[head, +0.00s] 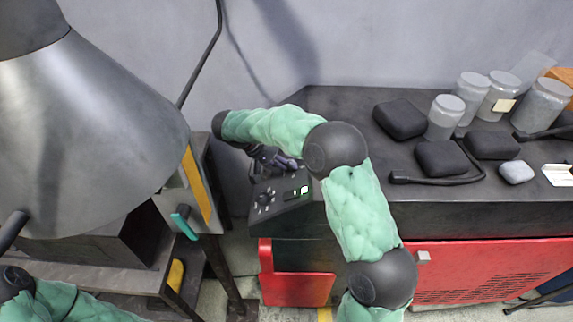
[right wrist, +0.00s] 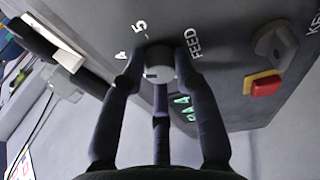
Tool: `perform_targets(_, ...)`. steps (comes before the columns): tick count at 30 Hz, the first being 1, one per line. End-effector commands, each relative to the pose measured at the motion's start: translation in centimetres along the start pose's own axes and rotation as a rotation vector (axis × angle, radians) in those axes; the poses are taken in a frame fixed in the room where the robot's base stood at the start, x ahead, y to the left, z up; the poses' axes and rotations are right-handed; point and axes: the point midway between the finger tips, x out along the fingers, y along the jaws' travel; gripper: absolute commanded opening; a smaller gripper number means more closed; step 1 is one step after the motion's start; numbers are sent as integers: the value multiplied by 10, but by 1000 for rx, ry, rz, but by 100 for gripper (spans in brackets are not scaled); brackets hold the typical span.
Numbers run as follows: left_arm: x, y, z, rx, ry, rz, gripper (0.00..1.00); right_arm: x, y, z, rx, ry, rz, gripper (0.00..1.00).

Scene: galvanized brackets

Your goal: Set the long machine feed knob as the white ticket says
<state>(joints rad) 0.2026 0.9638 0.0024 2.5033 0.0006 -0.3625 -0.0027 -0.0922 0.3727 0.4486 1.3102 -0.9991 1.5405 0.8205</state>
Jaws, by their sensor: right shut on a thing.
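My right gripper (right wrist: 158,66) is shut on the grey feed knob (right wrist: 160,58), its fingers around the sides. The word FEED is printed beside the knob, with the numerals 4 and 5 at its edge. A small pale mark shows on the knob; its exact setting is unclear. In the head view the right gripper (head: 277,160) is at the sloped dark control panel (head: 266,212), partly hidden by my arm. A white card (head: 557,174), possibly the ticket, lies on the bench at the far right; its writing is unreadable. My left gripper is out of view.
The panel has a red button on a yellow base (right wrist: 264,84), a grey switch (right wrist: 272,42) and a green display (right wrist: 181,108). Jars (head: 444,117) and black cases (head: 400,119) stand on the dark bench. A large metal cone (head: 90,120) fills the left.

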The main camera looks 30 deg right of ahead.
Motion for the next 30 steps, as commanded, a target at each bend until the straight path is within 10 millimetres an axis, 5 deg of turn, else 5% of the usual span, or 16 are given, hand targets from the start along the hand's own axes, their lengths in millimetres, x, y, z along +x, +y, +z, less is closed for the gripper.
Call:
perform_targets(19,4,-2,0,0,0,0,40,2,-4,1,45,-6,7,0)
perform_targets(20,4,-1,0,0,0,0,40,2,-4,1,45,-6,7,34)
perform_targets(22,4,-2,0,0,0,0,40,2,-4,1,46,-6,7,53)
perform_targets(30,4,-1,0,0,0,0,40,0,-2,0,50,-4,8,53)
